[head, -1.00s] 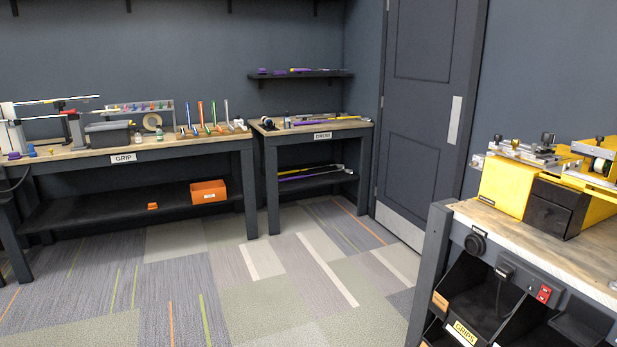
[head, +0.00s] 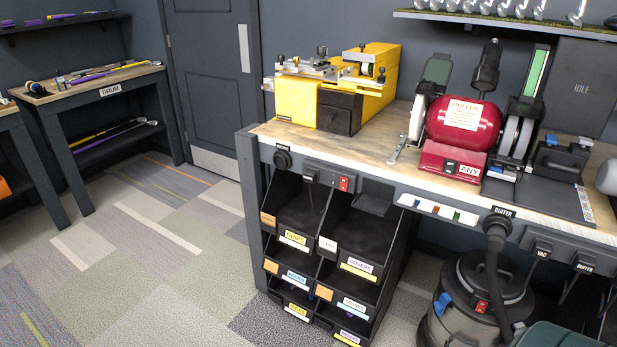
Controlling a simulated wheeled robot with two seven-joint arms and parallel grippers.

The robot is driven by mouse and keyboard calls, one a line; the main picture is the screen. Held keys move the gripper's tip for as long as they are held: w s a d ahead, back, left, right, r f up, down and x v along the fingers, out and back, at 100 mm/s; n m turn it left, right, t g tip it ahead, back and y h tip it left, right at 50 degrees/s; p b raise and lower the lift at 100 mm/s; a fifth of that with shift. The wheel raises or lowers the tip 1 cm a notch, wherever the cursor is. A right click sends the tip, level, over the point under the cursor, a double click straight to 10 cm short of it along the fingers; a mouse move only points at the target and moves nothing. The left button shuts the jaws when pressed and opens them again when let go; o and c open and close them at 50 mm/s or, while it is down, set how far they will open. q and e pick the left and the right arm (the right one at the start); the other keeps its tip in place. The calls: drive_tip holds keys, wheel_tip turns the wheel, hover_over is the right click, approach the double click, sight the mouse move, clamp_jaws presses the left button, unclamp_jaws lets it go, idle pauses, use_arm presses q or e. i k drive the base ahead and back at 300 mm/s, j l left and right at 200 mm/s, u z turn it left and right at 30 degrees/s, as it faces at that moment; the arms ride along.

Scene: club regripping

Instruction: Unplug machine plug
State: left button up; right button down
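A black plug (head: 311,173) sits in a dark power strip (head: 328,180) on the bench's front edge, below the yellow machine (head: 385,92). Its cable hangs down. A red switch (head: 343,184) is beside it. Further right, a plug labelled VAC (head: 541,249) and a plug labelled BUFFER (head: 584,263) are on the same front edge. The red buffer machine (head: 465,122) stands on the bench with wheels on both sides. I cannot tell which plug feeds which machine beyond the labels. Neither gripper is in view.
Black bins (head: 302,212) stand under the bench (head: 400,165). A shop vacuum (head: 475,300) stands on the floor at right, its hose rising to the front edge. A dark screen (head: 582,88) reads IDLE. The carpet at left is clear, before a door (head: 212,75).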

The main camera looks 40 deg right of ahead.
sight(310, 176)
drive_tip(key=i+z, duration=0.15)
drive_tip(key=z, duration=0.65)
drive_tip(key=i+j+z, duration=0.55)
drive_tip(key=j+z, duration=0.25)
drive_tip(key=i+j, duration=0.15)
drive_tip(key=j, duration=0.2)
drive_tip(key=i+j, duration=0.15)
drive_tip(key=j, duration=0.15)
drive_tip(key=i+j, duration=0.15)
drive_tip(key=j, duration=0.2)
drive_tip(key=i+j+z, duration=0.1)
drive_tip(key=j, duration=0.2)
